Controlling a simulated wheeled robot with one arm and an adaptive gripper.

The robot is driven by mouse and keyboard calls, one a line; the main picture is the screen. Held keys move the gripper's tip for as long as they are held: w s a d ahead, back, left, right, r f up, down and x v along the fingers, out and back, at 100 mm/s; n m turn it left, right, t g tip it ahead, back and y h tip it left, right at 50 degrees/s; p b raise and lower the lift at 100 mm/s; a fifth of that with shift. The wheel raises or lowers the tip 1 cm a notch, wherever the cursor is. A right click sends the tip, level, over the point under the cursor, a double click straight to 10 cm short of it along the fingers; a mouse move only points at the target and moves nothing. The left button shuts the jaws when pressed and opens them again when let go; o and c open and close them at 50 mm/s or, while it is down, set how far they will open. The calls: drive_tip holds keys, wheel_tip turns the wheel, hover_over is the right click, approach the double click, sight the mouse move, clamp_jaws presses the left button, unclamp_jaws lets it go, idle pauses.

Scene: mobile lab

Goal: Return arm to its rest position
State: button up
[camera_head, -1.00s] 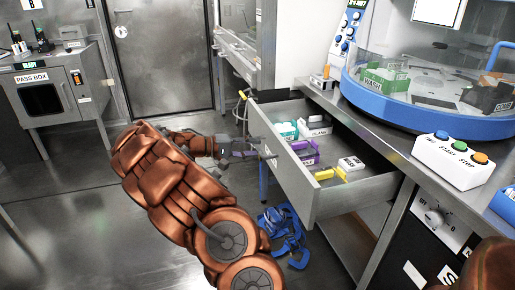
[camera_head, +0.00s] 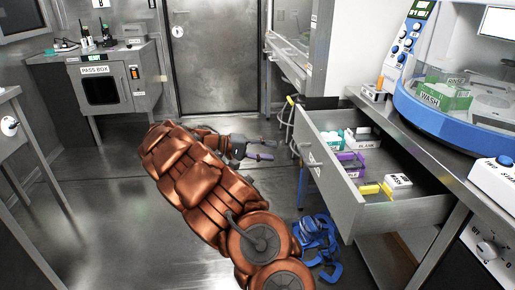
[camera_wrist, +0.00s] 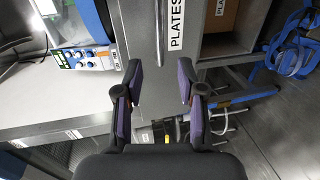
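My copper-coloured arm (camera_head: 190,180) reaches forward over the open floor in the head view. My gripper (camera_head: 268,151) is at its far end, left of the pulled-out drawer (camera_head: 328,178), with a visible gap between them. In the wrist view my gripper (camera_wrist: 160,80) has its two purple-padded fingers spread apart, with nothing held between them. Beyond the fingers is a grey front with a bar handle (camera_wrist: 157,30) and a PLATES label (camera_wrist: 176,25).
The open drawer holds several small boxes, including a purple one (camera_head: 350,163) and a white one (camera_head: 398,181). A blue-rimmed machine (camera_head: 435,118) stands on the right bench. Blue straps (camera_head: 318,240) lie below the drawer. A pass box (camera_head: 105,90) stands back left. Floor left of the arm is clear.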

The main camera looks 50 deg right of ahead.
drive_tip(key=s+a+r+n+t+y+p, duration=0.1)
drive_tip(key=s+a+r+y+p, duration=0.1)
drive_tip(key=s+a+r+p, duration=0.45)
drive_tip(key=s+a+r+t+y+p, duration=0.25)
drive_tip(key=a+r+p, duration=0.4)
drive_tip(key=r, duration=0.35)
drive_tip(key=s+a+r+n+t+y+p, duration=0.1)
drive_tip(key=s+a+r+n+y+p, duration=0.1)
drive_tip(key=a+p, duration=0.4)
drive_tip(key=s+a+r+n+t+y+p, duration=0.2)
drive_tip(key=s+a+r+p, duration=0.3)
drive_tip(key=a, duration=0.8)
drive_tip(key=s+a+r+n+t+y+p, duration=0.2)
drive_tip(key=s+a+r+n+y+p, duration=0.1)
drive_tip(key=s+a+p, duration=0.3)
drive_tip(key=a+r+p, duration=0.1)
drive_tip(key=a+p, duration=0.1)
drive_tip(key=a, duration=0.2)
drive_tip(key=shift+s+n+p, duration=0.2)
drive_tip(key=shift+n+p, duration=0.1)
drive_tip(key=shift+p, duration=0.05)
